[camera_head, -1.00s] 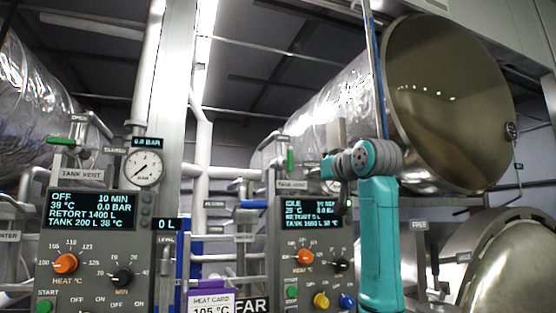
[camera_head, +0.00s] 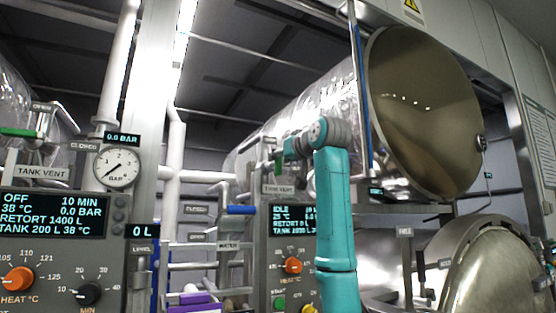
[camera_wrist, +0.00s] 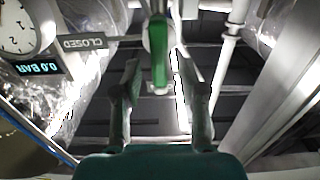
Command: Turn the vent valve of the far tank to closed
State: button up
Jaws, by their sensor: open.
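The far tank's vent valve has a green handle (camera_wrist: 160,55), seen close in the wrist view, where it stands lengthwise away from the CLOSED plate (camera_wrist: 84,43). My gripper (camera_wrist: 159,72) is open, with one finger on each side of the handle's line. A gap shows on both sides, and I cannot tell how deep the handle lies between the fingers. In the head view the green handle (camera_head: 279,160) is small above the far TANK VENT label (camera_head: 278,189), with my gripper (camera_head: 287,148) right beside it, partly hidden by my arm.
The far control panel (camera_head: 283,250) stands below the valve. A gauge with a 0.0 BAR display (camera_wrist: 38,69) is near the handle in the wrist view. The near panel (camera_head: 50,255) has its own green vent handle (camera_head: 18,132). An open round retort door (camera_head: 420,110) is right of my arm.

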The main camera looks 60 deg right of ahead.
jog(key=shift+x, duration=1.05)
grip_shut()
